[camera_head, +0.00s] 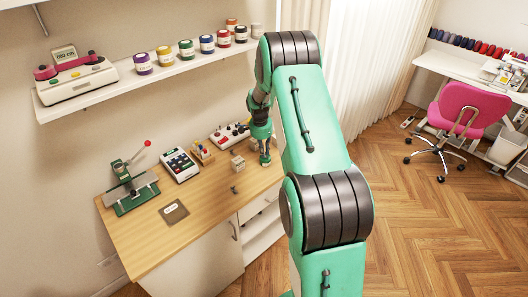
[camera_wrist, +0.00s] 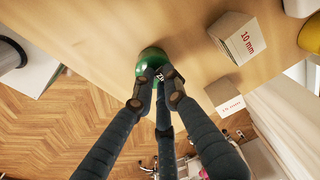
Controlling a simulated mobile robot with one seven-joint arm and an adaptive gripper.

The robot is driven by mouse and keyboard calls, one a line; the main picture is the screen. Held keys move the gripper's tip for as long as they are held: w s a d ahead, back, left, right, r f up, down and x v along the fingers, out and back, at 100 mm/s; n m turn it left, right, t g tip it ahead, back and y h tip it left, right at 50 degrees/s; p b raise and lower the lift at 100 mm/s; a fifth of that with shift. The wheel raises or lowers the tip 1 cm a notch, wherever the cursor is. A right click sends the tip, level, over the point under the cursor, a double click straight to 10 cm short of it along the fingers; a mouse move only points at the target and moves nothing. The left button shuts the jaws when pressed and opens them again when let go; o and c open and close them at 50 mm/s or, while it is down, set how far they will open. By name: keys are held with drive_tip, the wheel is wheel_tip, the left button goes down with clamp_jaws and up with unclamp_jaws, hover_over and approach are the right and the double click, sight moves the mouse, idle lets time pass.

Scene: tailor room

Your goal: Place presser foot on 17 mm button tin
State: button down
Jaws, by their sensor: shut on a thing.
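My gripper (camera_wrist: 158,88) is shut on a small green rounded thing (camera_wrist: 150,60) with a pale marked label, partly hidden by the fingers; I cannot read the label or tell exactly what it is. In the head view my gripper (camera_head: 264,157) points down at the right end of the wooden worktable (camera_head: 150,238). Whether the green thing touches the tabletop is unclear. A small dark grey piece (camera_head: 234,189) lies on the table left of my gripper; it may be the presser foot. No tin marked 17 mm is readable.
A press (camera_head: 133,190), a keypad device (camera_head: 180,164) and a dark mat (camera_head: 173,212) are on the table. Coloured jars line the shelf (camera_head: 140,80). The table's front middle is clear.

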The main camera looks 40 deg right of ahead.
drive_tip(key=c, duration=1.8)
unclamp_jaws()
drive_tip(key=shift+f, duration=0.1)
drive_tip(key=shift+o, duration=0.2)
wheel_tip(320, 180, up, 12)
drive_tip(key=a+p, duration=0.1)
drive_tip(key=p, duration=0.1)
drive_tip(key=shift+a, duration=0.25)
drive_tip(key=shift+r, duration=0.2)
